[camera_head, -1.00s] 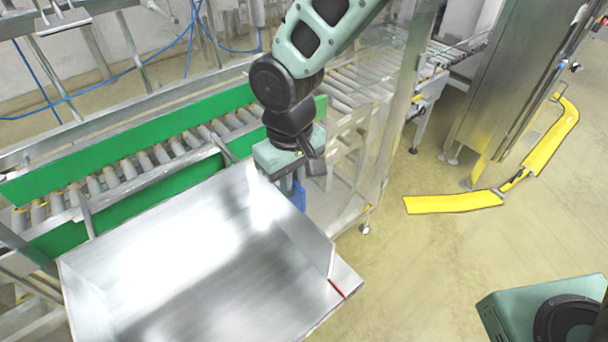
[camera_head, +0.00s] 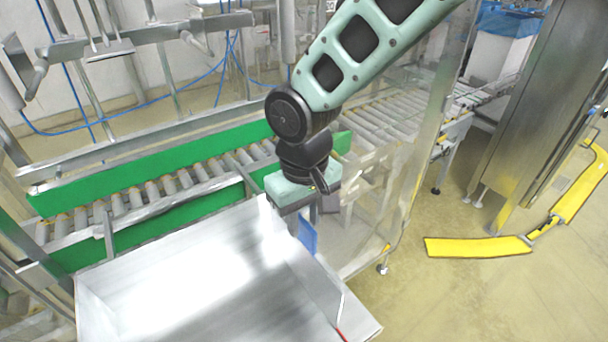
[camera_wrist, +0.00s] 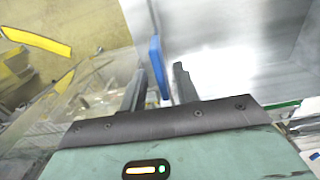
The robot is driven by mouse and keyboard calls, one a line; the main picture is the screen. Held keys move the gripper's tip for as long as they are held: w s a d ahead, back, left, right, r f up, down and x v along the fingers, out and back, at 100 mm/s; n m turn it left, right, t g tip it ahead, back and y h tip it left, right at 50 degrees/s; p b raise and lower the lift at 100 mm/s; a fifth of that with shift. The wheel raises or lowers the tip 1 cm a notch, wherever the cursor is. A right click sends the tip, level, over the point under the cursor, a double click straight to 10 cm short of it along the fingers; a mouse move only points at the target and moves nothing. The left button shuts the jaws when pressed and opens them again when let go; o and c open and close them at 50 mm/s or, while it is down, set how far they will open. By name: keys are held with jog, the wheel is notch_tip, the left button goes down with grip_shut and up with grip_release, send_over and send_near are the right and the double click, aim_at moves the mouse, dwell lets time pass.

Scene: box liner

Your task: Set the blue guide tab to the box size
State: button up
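The blue guide tab (camera_head: 308,235) stands upright at the right side wall of the shiny metal tray (camera_head: 130,290). In the wrist view the tab (camera_wrist: 158,66) shows as a narrow upright blue plate between my two dark fingers. Any contact with the left finger cannot be told.
A red mark (camera_head: 340,335) lies on the tray's right edge, near the bottom of the head view. A roller conveyor (camera_head: 150,195) with green side rails runs behind the tray. The tray is empty.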

notch_tip(320, 180, up, 16)
jog(key=b, duration=0.3)
jog(key=s+d+f+n+b, duration=0.1)
jog(key=s+d+f+b, duration=0.1)
jog(key=s+d+f, duration=1.2)
jog(key=shift+s+f+y, duration=0.2)
jog(key=shift+s+y, duration=0.1)
jog(key=shift+s, duration=0.25)
jog(key=shift+d, duration=0.1)
